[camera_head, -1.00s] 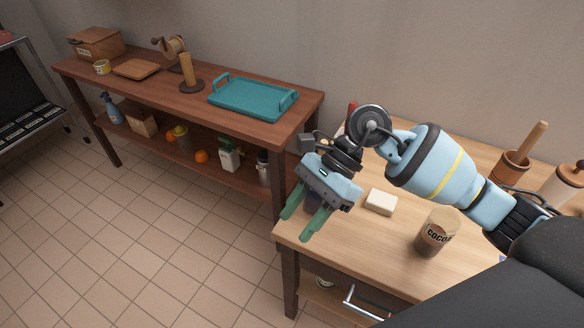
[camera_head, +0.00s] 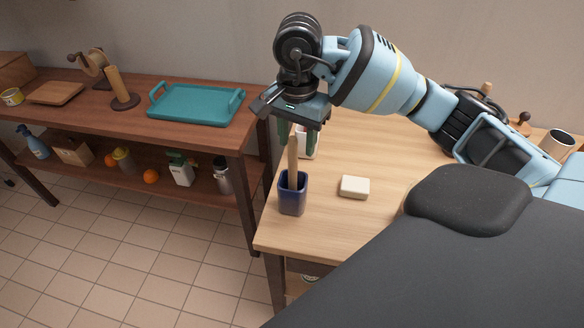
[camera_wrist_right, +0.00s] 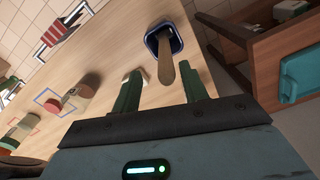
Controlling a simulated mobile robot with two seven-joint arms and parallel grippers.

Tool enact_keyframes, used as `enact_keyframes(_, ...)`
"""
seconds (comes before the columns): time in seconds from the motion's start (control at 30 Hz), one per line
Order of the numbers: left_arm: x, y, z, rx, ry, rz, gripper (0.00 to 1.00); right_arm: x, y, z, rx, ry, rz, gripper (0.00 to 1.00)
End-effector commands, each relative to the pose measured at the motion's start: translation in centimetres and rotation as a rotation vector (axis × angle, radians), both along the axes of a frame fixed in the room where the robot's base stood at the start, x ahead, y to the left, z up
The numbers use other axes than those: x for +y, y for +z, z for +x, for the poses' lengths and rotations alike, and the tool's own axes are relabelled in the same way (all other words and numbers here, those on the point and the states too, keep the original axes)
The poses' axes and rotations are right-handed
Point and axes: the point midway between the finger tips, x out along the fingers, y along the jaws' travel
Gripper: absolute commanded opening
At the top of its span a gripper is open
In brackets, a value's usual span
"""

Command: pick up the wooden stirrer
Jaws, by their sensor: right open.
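The wooden stirrer (camera_head: 293,158) stands upright in a dark blue cup (camera_head: 292,198) near the left edge of the light wooden table. My right gripper (camera_head: 298,134) is above the cup, fingers pointing down, open and empty. In the right wrist view the stirrer (camera_wrist_right: 166,66) rises from the cup (camera_wrist_right: 150,42), and its upper end shows between the two spread green fingers (camera_wrist_right: 160,72). I cannot tell whether either finger touches it. The stirrer's lower end is hidden inside the cup. My left gripper is not in view.
A white block (camera_head: 354,187) lies right of the cup. A white and red container (camera_head: 307,146) stands behind the gripper. A brown shelf table with a teal tray (camera_head: 196,104) stands to the left. The light table (camera_head: 340,225) is clear in front of the block.

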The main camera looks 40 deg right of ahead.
Motion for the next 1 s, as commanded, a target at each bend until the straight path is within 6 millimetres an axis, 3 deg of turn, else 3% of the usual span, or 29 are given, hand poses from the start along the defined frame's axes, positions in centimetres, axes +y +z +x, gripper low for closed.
enact_keyframes(0.17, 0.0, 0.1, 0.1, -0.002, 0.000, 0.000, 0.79, 0.1, -0.4, 0.0, 0.000, 0.000, 0.001, 0.44)
enact_keyframes(0.53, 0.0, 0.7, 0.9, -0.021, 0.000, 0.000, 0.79, 0.5, -4.9, 0.6, 0.000, -0.001, 0.001, 0.44)
enact_keyframes(0.83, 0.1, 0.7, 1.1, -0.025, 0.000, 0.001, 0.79, 0.5, -5.3, 0.6, -0.001, 0.000, 0.001, 0.44)
enact_keyframes(1.0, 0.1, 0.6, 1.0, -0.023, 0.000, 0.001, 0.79, 0.5, -5.3, 0.6, -0.001, 0.000, 0.002, 0.21)
